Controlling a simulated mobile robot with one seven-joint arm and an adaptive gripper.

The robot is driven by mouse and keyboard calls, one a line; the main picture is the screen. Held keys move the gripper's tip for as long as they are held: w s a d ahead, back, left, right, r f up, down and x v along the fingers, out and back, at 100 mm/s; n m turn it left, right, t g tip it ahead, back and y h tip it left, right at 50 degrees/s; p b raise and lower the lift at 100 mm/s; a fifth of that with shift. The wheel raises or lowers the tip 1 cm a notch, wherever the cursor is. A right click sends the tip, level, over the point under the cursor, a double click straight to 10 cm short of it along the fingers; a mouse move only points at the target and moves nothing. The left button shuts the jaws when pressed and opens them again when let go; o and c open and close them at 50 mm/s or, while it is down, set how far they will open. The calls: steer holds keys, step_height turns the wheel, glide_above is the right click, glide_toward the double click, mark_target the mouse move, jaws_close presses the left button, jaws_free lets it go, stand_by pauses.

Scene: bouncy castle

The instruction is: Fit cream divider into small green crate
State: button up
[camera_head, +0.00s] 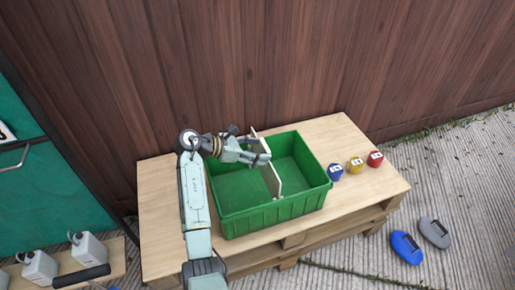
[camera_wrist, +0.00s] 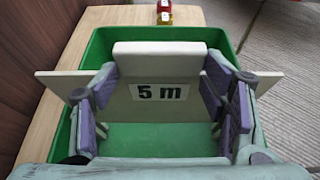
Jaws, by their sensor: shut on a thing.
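The small green crate (camera_head: 262,216) stands on the wooden pallet table, open side up. The cream divider (camera_head: 274,182) is upright and runs across the crate's middle, from the far side toward the near wall. Its far end shows above the far rim. My gripper (camera_head: 263,158) is shut on the divider's raised middle tab. The divider's ends overlap the crate's side rims (camera_wrist: 97,45) there. Its lower edge is hidden, so I cannot tell how deep it sits.
Blue (camera_head: 335,172), yellow (camera_head: 355,165) and red (camera_head: 375,159) numbered weights stand right of the crate on the pallet table (camera_head: 160,225). Blue (camera_head: 405,247) and grey (camera_head: 434,232) objects lie on the ground. White jugs (camera_head: 40,267) stand lower left. A wooden wall (camera_head: 250,70) rises behind.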

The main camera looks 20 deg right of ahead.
mark_target(263, 167)
steer(key=shift+f+b, duration=0.95)
steer(key=shift+f, duration=3.35)
steer(key=o, duration=1.3)
steer(key=shift+o, duration=0.2)
